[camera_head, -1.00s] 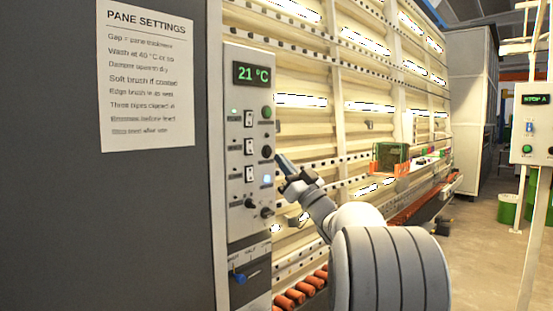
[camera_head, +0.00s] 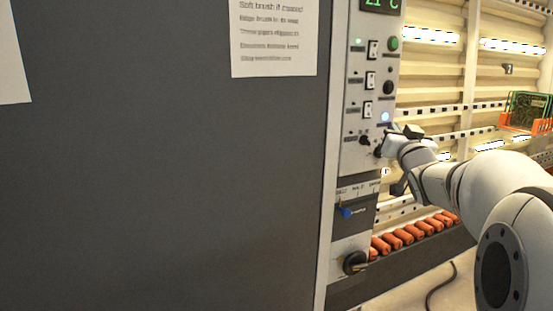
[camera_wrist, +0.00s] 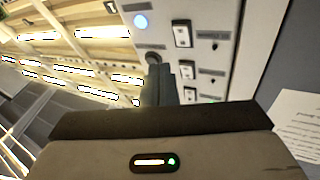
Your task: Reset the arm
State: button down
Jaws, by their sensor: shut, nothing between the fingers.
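My gripper (camera_head: 392,136) is at the right edge of the grey control panel (camera_head: 345,160), just below a lit blue button (camera_head: 385,117). Its fingers are shut with nothing between them. In the wrist view the dark fingers (camera_wrist: 159,86) point toward the panel, close to a round dark knob (camera_wrist: 153,57); whether they touch it I cannot tell. The blue button also shows in the wrist view (camera_wrist: 140,21). In the head view my arm reaches in from the right, bent at the elbow.
A black rotary handle (camera_head: 354,263) and a blue lever (camera_head: 347,212) sit low on the panel. Orange rollers (camera_head: 408,235) lie right of it. An orange holder with a green board (camera_head: 527,112) is at far right. A dark wall (camera_head: 170,170) fills the left.

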jog(key=s+a+f+g+h, duration=0.1)
jog(key=s+a+f+g, duration=0.35)
jog(key=s+f, duration=0.45)
jog(key=s+a+f+g, duration=0.3)
jog(key=s+f+g, duration=0.3)
jog(key=f, duration=0.4)
jog(key=s+a+f+n+g+y, duration=0.1)
jog(key=s+a+f+g, duration=0.2)
jog(key=s, duration=0.6)
jog(key=s+a+f+n+g+y, duration=0.1)
jog(key=s+a+f+g, duration=0.3)
jog(key=s+f, duration=0.3)
jog(key=s, duration=0.2)
jog(key=shift+s+f, duration=0.2)
jog(key=shift+s, duration=0.1)
